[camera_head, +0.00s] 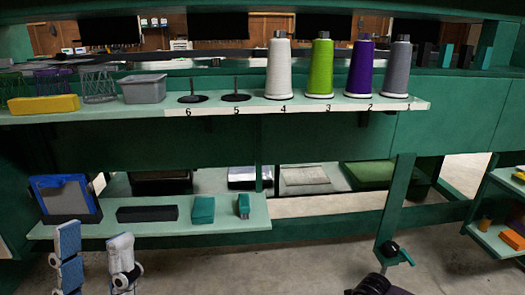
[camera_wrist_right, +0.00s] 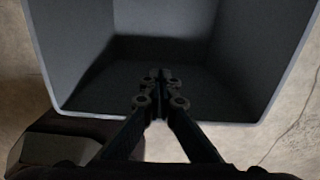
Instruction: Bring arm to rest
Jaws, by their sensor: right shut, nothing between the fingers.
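In the right wrist view my right gripper (camera_wrist_right: 160,85) is shut, with its dark fingertips together and nothing between them. The fingers show in front of the dark inside of a grey open-topped container (camera_wrist_right: 285,60). I cannot tell whether they touch it. In the head view, blue and pale grey arm parts stand at the bottom left. The left gripper's jaws cannot be made out clearly there. A dark rounded shape shows at the bottom edge, right of centre.
The upper shelf (camera_head: 235,108) carries several thread cones, two empty pegs, a grey bin (camera_head: 144,90) and a yellow block (camera_head: 43,103). The lower shelf (camera_head: 105,230) holds a blue-framed item (camera_head: 66,196) and small boxes. A green post (camera_head: 396,200) stands right of centre. Bare floor (camera_head: 290,262) lies in front.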

